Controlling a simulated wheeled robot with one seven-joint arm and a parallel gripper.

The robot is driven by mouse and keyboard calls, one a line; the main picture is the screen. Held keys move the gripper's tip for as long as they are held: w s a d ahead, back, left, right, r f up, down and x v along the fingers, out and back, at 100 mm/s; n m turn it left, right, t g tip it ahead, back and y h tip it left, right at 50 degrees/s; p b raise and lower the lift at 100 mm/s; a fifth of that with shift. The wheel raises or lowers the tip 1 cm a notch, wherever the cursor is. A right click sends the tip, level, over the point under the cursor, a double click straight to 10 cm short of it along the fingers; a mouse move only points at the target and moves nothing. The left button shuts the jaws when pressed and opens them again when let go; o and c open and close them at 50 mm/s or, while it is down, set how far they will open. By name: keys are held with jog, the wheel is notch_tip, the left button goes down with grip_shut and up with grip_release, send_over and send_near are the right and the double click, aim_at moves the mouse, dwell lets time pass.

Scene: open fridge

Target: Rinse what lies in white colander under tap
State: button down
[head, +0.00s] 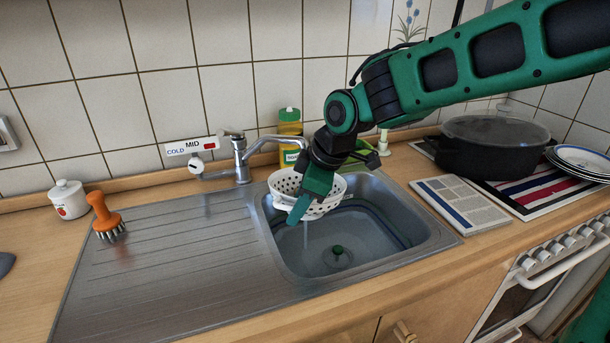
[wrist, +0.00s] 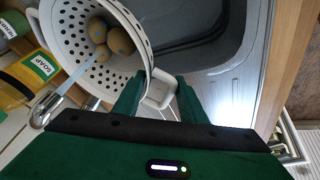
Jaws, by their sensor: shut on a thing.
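The white colander (head: 284,187) has round holes and hangs over the sink basin (head: 398,243), under the tap (head: 241,160). In the wrist view the colander (wrist: 62,42) holds several round brownish things like potatoes (wrist: 120,41). A pale stream of water (wrist: 76,76) runs from the tap spout onto them. In the head view a thin stream (head: 306,236) falls from beneath the colander into the basin. My gripper (head: 304,203) is shut on the colander's handle (wrist: 160,89), which shows between the two green fingers in the wrist view.
A yellow soap bottle (head: 290,128) stands behind the sink. An orange brush (head: 105,217) is on the drainboard, near a white lidded pot (head: 69,199). A booklet (head: 462,204) and a dark pan (head: 490,147) are at right. A MID/COLD sign (head: 192,146) is beside the tap.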

aim_at(282, 205)
jog(key=shift+w+a, duration=0.3)
jog(key=shift+w, duration=0.4)
jog(key=shift+w+a, duration=0.25)
jog(key=shift+w, duration=0.4)
jog(key=shift+w+a, duration=0.3)
jog(key=shift+w, duration=0.4)
jog(key=shift+s+a, duration=0.3)
jog(key=shift+s, duration=0.45)
jog(key=shift+s+a, duration=0.35)
jog(key=shift+s, duration=0.4)
jog(key=shift+s+a, duration=0.3)
jog(key=shift+s, duration=0.45)
jog(key=shift+w+d, duration=0.3)
jog(key=shift+w, duration=0.45)
jog(key=shift+w+d, duration=0.35)
jog(key=shift+w, duration=0.45)
jog(key=shift+w+d, duration=0.3)
jog(key=shift+w, duration=0.45)
jog(key=shift+s+a, duration=0.1)
jog(key=shift+s, duration=0.05)
